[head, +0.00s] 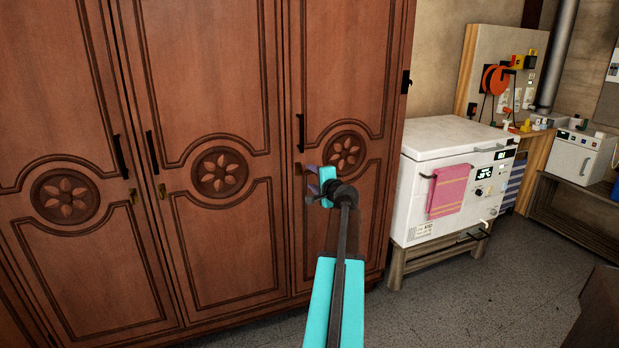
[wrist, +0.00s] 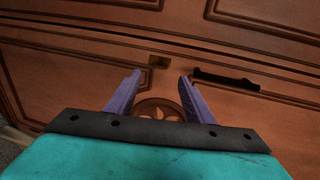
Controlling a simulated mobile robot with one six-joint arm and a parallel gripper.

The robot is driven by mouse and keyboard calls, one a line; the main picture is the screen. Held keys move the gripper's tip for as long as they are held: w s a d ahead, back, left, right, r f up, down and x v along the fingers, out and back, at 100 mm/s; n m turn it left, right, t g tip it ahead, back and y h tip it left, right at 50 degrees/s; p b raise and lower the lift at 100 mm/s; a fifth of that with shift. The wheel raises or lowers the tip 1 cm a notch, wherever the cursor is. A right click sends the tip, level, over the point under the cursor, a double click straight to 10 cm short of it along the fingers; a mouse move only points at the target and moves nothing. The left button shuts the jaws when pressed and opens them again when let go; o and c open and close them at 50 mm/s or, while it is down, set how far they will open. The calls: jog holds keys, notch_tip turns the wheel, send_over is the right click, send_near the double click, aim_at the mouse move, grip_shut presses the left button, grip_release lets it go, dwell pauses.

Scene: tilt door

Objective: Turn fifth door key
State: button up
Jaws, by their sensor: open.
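The rightmost wardrobe door (head: 345,75) is brown carved wood and looks shut. A black bar handle (head: 300,132) is on its left edge, also seen in the wrist view (wrist: 226,79). Below the handle is a small brass key or lock (head: 298,168). In the wrist view the brass piece (wrist: 158,62) shows just beyond and between my fingertips, apart from them. My gripper (head: 310,182) has purple fingers, is open and empty, and is close in front of this door. Its fingers spread wide in the wrist view (wrist: 160,76). The key's exact turn is too small to tell.
More wardrobe doors (head: 195,60) stand to the left, with their own black handles and brass lock pieces. A white chest appliance (head: 425,160) with a pink towel (head: 449,190) is at the right. Grey floor (head: 450,290) is clear at lower right.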

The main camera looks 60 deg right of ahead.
jog(key=shift+v, duration=2.2)
jog(key=shift+r, duration=0.1)
